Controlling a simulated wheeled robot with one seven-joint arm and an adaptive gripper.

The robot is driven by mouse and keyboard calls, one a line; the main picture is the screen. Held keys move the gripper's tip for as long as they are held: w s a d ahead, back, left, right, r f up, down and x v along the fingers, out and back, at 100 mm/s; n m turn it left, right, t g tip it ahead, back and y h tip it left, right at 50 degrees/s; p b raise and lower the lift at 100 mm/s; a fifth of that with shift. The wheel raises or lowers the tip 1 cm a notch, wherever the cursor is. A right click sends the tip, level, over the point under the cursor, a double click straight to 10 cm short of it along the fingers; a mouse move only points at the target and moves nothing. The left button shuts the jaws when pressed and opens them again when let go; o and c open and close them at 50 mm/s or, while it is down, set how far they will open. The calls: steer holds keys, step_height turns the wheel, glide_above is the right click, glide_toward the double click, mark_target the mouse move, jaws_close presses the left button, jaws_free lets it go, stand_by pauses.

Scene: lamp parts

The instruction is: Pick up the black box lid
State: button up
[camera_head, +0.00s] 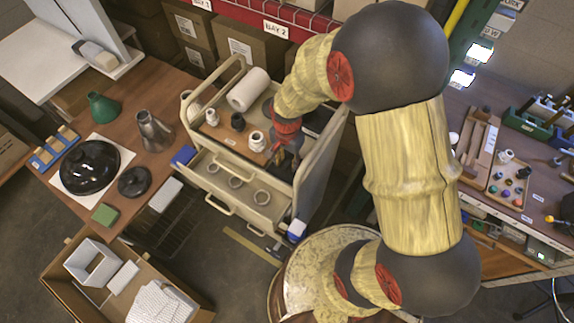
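A dark, flat-looking item (317,121) lies at the back right of the cart top, partly hidden by my arm. It may be the black box lid, but it is too small and covered to be sure. My gripper (281,155) points down over the right part of the cart (217,153), right of the brown board (213,130). Its fingers are small and dark, and I cannot tell whether they are open or hold anything.
White and black fittings and a paper roll (248,89) crowd the cart top. The cart's open drawer (222,194) holds several rings. A glossy black dome (91,167) lies on the left table (158,88). An open carton (60,290) stands at the lower left.

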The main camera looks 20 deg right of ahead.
steer(key=shift+c, duration=1.2)
jaws_close()
